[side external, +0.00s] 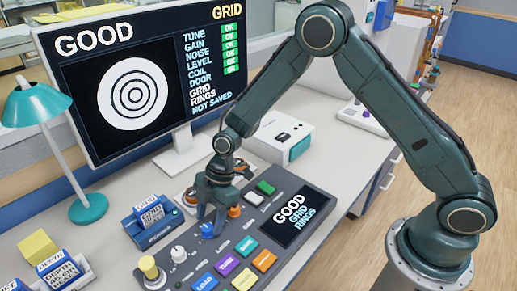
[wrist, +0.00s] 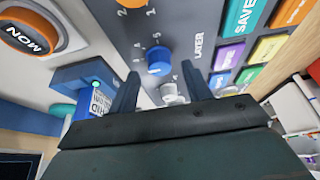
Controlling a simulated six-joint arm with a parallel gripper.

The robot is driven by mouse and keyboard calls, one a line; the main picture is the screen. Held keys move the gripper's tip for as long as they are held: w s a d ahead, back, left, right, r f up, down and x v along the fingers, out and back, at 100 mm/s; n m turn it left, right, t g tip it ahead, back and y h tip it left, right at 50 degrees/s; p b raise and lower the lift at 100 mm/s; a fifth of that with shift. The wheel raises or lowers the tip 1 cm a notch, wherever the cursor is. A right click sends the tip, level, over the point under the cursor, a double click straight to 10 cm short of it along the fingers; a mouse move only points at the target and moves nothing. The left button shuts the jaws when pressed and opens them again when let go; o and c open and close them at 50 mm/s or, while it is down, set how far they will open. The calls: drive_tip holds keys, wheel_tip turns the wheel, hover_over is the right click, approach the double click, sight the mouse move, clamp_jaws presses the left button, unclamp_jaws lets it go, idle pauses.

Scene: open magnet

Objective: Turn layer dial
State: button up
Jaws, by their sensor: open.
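The layer dial is a round blue knob (wrist: 159,60) on the grey console, with "LAYER" printed beside it and number marks around it. In the side external view the same blue knob (side external: 208,230) is partly covered by my gripper. My gripper (side external: 212,218) points down at the console there. In the wrist view its two fingers stand apart, with the knob showing in the gap between and just beyond the fingertips (wrist: 163,74). My gripper is open and holds nothing. I cannot tell whether a finger touches the knob.
Coloured buttons (side external: 228,265) line the console front. A monitor (side external: 140,80) reads "GOOD", "GRID RINGS" and "NOT SAVED". A teal lamp (side external: 37,105) stands left.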

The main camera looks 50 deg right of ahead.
drive_tip(key=shift+x, duration=0.9)
drive_tip(key=shift+c, duration=0.4)
drive_tip(key=c, duration=0.9)
drive_tip(key=shift+m, duration=0.4)
drive_tip(key=m+t, duration=0.1)
drive_tip(key=m, duration=0.3)
drive_tip(key=shift+s+t, duration=0.2)
drive_tip(key=shift+t, duration=0.2)
drive_tip(key=m, duration=0.2)
drive_tip(key=m+t+h, duration=0.1)
drive_tip(key=m, duration=0.2)
drive_tip(key=shift+a+t, duration=0.15)
drive_tip(key=shift+t, duration=0.15)
